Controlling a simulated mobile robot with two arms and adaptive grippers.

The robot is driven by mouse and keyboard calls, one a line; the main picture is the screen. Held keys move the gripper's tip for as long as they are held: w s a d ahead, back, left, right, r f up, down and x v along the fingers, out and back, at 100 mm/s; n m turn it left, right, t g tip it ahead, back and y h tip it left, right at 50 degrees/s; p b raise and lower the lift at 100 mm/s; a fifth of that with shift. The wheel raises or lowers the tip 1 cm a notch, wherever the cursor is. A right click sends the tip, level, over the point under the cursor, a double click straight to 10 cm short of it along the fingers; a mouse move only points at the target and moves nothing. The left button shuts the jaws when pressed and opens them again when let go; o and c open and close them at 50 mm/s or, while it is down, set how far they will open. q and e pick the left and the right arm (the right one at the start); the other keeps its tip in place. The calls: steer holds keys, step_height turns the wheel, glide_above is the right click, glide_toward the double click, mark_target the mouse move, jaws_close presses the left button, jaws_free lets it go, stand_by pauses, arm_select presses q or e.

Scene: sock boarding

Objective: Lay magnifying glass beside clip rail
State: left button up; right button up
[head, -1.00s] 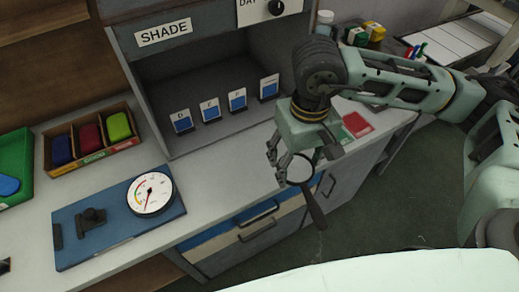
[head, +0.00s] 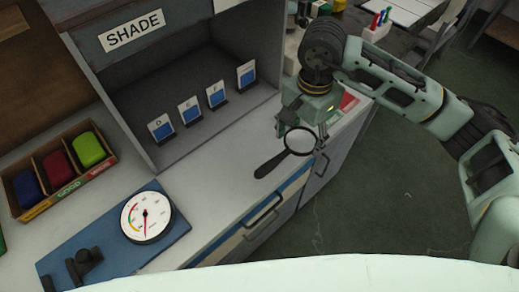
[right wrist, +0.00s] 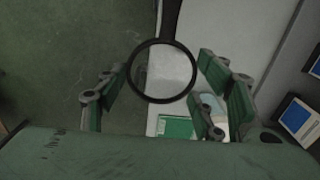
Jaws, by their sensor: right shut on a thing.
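The magnifying glass (head: 301,142) has a round black rim and a dark handle pointing down-left in the head view. My right gripper (head: 302,138) is shut on it at the rim, near the counter's front edge. In the right wrist view the lens (right wrist: 165,72) shows between the fingers of my right gripper (right wrist: 162,88), with the handle running to the top edge. No part is clearly recognisable as a clip rail; a blue board (head: 185,234) carries a round gauge (head: 147,217) and a black clamp-like fitting (head: 86,262). My left gripper is not in view.
A grey booth marked SHADE (head: 134,32) holds several upright cards (head: 190,109). A divided box (head: 62,172) with blue, red and green items stands at left. The counter (head: 215,190) is clear between booth and drawers. A red item (head: 348,101) lies behind my gripper.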

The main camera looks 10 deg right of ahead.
steer(key=p, duration=0.2)
glide_above(266, 155)
step_height(266, 155, down, 5)
steer(key=shift+s+d+r, duration=0.1)
steer(key=shift+d+r, duration=0.05)
steer(key=shift+f, duration=0.2)
step_height(266, 155, down, 3)
steer(key=shift+f+p, duration=0.15)
steer(key=shift+p, duration=0.35)
steer(key=shift+f, duration=0.25)
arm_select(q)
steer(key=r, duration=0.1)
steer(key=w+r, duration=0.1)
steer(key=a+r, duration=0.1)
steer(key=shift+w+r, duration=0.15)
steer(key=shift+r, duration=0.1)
arm_select(e)
steer(key=shift+f, duration=0.1)
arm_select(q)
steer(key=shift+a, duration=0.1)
arm_select(e)
steer(key=shift+f, duration=0.1)
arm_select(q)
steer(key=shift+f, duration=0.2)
arm_select(e)
steer(key=o, duration=1.2)
